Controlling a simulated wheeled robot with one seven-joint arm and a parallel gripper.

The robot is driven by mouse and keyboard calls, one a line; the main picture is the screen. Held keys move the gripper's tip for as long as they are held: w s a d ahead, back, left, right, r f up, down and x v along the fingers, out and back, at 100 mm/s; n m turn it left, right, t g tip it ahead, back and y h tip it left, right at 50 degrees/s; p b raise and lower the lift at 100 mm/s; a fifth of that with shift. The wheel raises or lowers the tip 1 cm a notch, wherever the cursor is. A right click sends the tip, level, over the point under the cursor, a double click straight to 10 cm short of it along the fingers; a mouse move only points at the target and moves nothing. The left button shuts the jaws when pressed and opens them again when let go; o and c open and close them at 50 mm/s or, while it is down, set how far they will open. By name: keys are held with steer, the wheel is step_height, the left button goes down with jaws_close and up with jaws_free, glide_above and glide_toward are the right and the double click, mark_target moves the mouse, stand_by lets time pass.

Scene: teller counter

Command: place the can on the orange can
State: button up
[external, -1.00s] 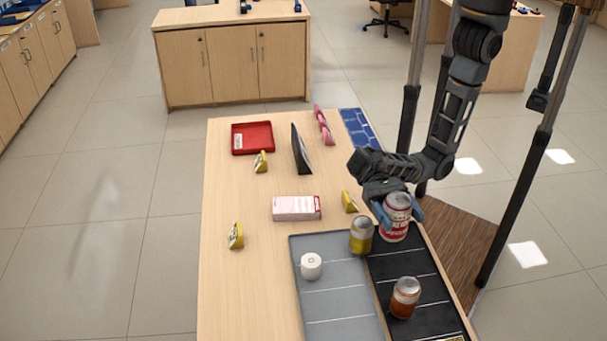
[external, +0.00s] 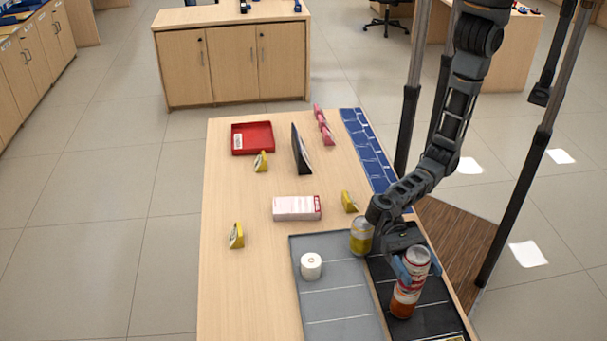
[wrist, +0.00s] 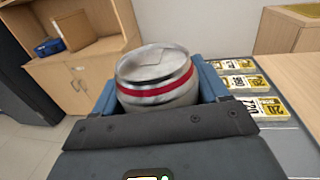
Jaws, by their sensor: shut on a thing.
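A red and white can (external: 412,270) is between the fingers of my gripper (external: 408,268), which is shut on it. In the external view it is slightly tilted and overlaps the top of the orange can (external: 402,308), which stands on the black tray (external: 440,290). I cannot tell whether the two cans touch. In the wrist view the held can's silver top (wrist: 155,65) shows between the blue fingers of my gripper (wrist: 155,95). The orange can is hidden in the wrist view.
A yellow can (external: 361,237) stands close to my wrist, at the trays' border. A white roll (external: 311,266) stands on the grey tray (external: 337,308). A pink and white box (external: 296,208), yellow items and a red tray (external: 253,138) lie farther back. The counter's left side is mostly clear.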

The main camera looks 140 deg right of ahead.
steer(key=shift+f, duration=0.2)
steer(key=o, duration=1.4)
steer(key=shift+o, duration=0.2)
steer(key=shift+r, duration=0.1)
steer(key=shift+r, duration=0.1)
steer(key=b+v, duration=0.2)
steer(key=v, duration=1)
